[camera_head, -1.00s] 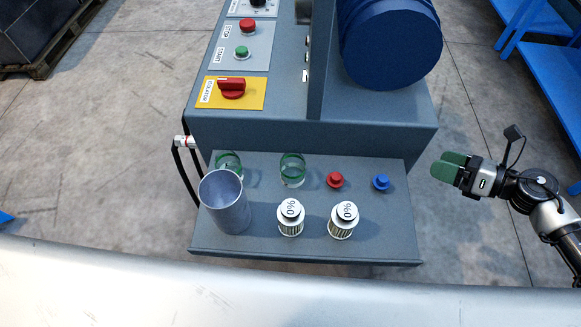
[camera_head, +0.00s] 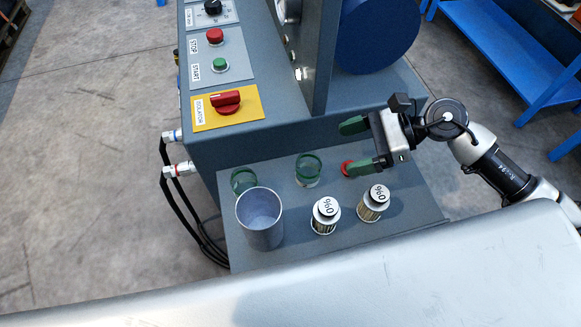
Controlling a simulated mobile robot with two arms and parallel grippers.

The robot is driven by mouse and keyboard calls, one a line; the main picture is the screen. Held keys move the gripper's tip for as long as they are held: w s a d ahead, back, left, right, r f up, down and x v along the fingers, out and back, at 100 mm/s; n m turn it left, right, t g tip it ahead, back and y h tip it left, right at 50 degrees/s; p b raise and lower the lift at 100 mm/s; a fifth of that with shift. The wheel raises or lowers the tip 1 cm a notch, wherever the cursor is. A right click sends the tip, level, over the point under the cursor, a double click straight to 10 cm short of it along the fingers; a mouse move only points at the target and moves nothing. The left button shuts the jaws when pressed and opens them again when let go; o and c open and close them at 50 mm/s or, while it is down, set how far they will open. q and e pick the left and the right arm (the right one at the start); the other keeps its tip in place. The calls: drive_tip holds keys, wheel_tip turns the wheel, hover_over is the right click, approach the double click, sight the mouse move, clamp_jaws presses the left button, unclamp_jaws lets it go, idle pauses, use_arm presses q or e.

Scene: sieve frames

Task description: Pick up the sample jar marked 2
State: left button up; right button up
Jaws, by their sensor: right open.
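Two clear jars with green rims stand on the grey shelf (camera_head: 290,255) of the machine. One, the left jar (camera_head: 243,181), is partly hidden behind a metal cup. The other, the middle jar (camera_head: 308,170), stands clear to its right. I cannot read a number on either jar. My right gripper (camera_head: 357,146) is open and empty, its two green fingers apart and pointing left. It is over the right part of the shelf, to the right of the middle jar and apart from it. My left gripper is not in view.
The grey metal cup (camera_head: 261,222) stands at the shelf's left front. Two canisters marked 0%, one left (camera_head: 325,216) and one right (camera_head: 373,204), stand in front of the jars. A red knob (camera_head: 346,168) is partly hidden by my lower finger. The machine body rises behind.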

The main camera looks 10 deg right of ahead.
sight(299, 162)
drive_tip(key=shift+p+x, duration=0.85)
drive_tip(key=shift+x, duration=3.8)
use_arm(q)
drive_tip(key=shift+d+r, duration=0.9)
use_arm(e)
drive_tip(key=shift+w, duration=0.2)
drive_tip(key=c, duration=1)
